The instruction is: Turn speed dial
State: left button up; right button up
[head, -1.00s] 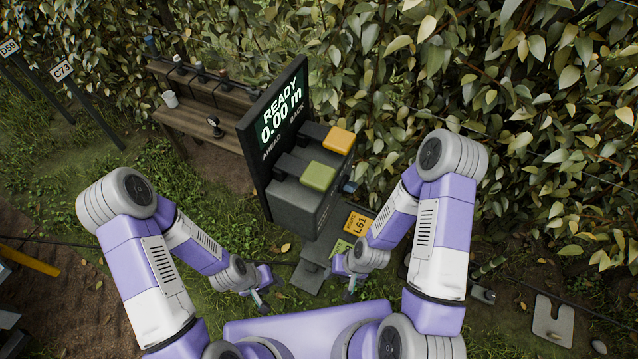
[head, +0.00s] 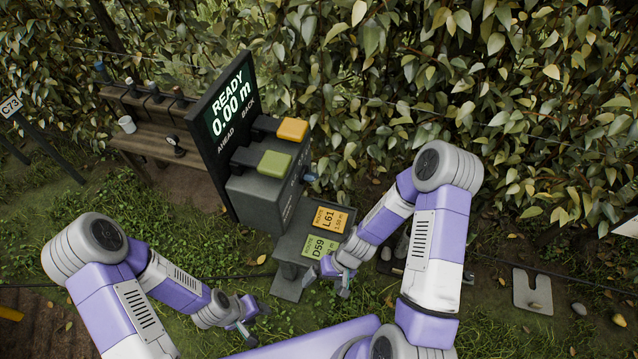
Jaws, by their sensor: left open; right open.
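The dark control box (head: 262,205) stands left of centre, with a screen (head: 228,105) reading READY 0.00 m. A green pad (head: 275,164) and an orange pad (head: 292,129) sit on arms above it. A small blue knob (head: 310,177) sticks out of the box's right side; it may be the speed dial, but its markings are too small to read. My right gripper (head: 336,282) is open and empty, below the knob and apart from it, beside the card shelf. My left gripper (head: 254,325) is open and empty, low over the grass, left of the shelf.
The grey shelf (head: 290,243) below the box holds an orange L61 card (head: 329,219) and a green D59 card (head: 319,245). A wooden bench (head: 150,140) with a white cup (head: 127,124) stands at the back left. Dense foliage (head: 450,70) fills the back and right.

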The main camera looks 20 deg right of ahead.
jog(key=w+d+t+y+b, duration=0.1)
jog(key=w+y+b, duration=0.3)
jog(key=w, duration=0.3)
jog(key=n+t+y+b, duration=0.4)
jog(key=t+y+b, duration=0.25)
jog(key=t, duration=0.35)
send_near(317, 177)
jog(key=x, duration=0.4)
jog(key=shift+h, duration=0.45)
jog(key=b+x, duration=0.1)
jog(key=x, duration=0.6)
jog(key=shift+s+a+r, duration=0.1)
jog(key=shift+s+r, duration=0.05)
pick_arm(q)
notch_tip(317, 177, down, 13)
jog(key=shift+f, duration=0.2)
pick_arm(e)
jog(key=shift+c, duration=0.2)
jog(key=c, duration=0.9)
pick_arm(q)
jog(key=shift+w, duration=0.1)
